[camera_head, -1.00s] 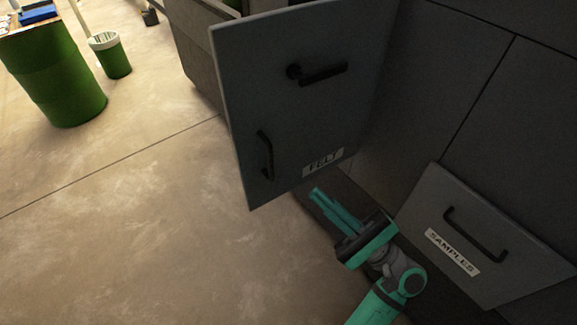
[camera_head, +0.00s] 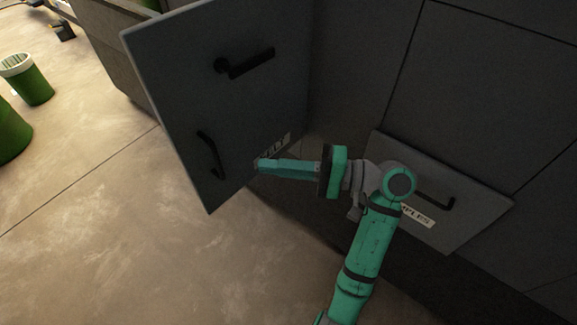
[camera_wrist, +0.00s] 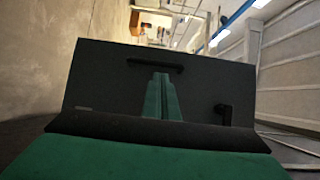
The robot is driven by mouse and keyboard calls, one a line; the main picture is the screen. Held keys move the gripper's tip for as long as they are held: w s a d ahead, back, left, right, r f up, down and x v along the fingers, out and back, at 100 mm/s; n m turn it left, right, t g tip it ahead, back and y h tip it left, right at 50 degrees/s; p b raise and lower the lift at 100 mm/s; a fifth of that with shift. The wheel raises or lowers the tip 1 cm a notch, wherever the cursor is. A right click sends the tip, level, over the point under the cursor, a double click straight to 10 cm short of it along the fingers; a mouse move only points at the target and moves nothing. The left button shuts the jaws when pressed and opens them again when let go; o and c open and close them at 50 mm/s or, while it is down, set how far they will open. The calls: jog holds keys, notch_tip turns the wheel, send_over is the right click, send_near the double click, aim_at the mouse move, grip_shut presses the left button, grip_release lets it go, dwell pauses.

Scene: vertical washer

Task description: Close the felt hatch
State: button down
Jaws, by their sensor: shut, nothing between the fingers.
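The felt hatch (camera_head: 225,110) is a dark grey door standing swung open in the head view. It has a black lever handle (camera_head: 246,64) near its top and a black bar handle (camera_head: 210,154) near its left edge. Its FELT label (camera_head: 275,145) is partly covered by my gripper. My gripper (camera_head: 259,165) is shut and empty, with its fingertips at the lower part of the hatch face, right of the bar handle. I cannot tell whether they touch it. In the wrist view the hatch (camera_wrist: 210,85) fills the middle, behind my shut green fingers (camera_wrist: 161,78).
The samples hatch (camera_head: 455,205) stands tilted open at the right, partly behind my arm. Dark cabinet panels (camera_head: 480,80) stand behind it. A green bin (camera_head: 30,80) is at the far left. Open floor (camera_head: 110,230) lies left of the hatch.

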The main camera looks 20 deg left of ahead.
jog(key=s+a, duration=0.1)
jog(key=a, duration=0.7)
jog(key=shift+a, duration=0.15)
jog(key=shift+f, duration=0.1)
